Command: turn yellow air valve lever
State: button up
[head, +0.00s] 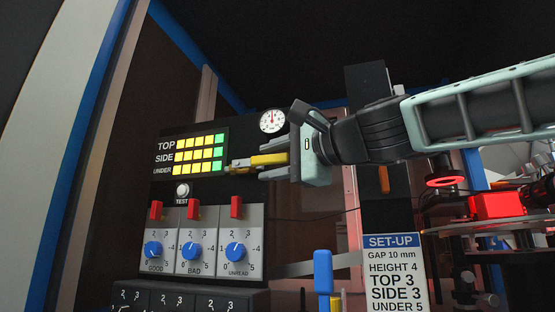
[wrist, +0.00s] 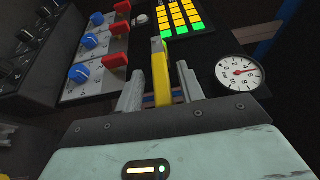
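The yellow air valve lever (head: 268,159) sticks out from the right side of the dark panel in the head view, below the round gauge. In the wrist view the yellow lever (wrist: 161,80) runs lengthwise between the two grey fingers, its grey end beyond the fingertips. My gripper (wrist: 159,70) is open around the lever, with a gap on each side. In the head view my gripper (head: 262,165) reaches in from the right, its fingers overlapping the lever. The palm and fingers hide part of the lever there.
A pressure gauge (head: 271,121) sits just above the lever. The lit indicator grid (head: 200,153), TEST button (head: 182,190), red switches (head: 236,207) and blue knobs (head: 235,251) are to the left. A SET-UP sign (head: 394,270) stands lower right, near a red device (head: 497,205).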

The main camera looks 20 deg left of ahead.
jog(key=b+v, duration=0.5)
jog(key=v, duration=1.2)
jog(key=shift+d, duration=0.2)
jog(key=shift+s, duration=0.15)
jog(key=shift+s, duration=0.1)
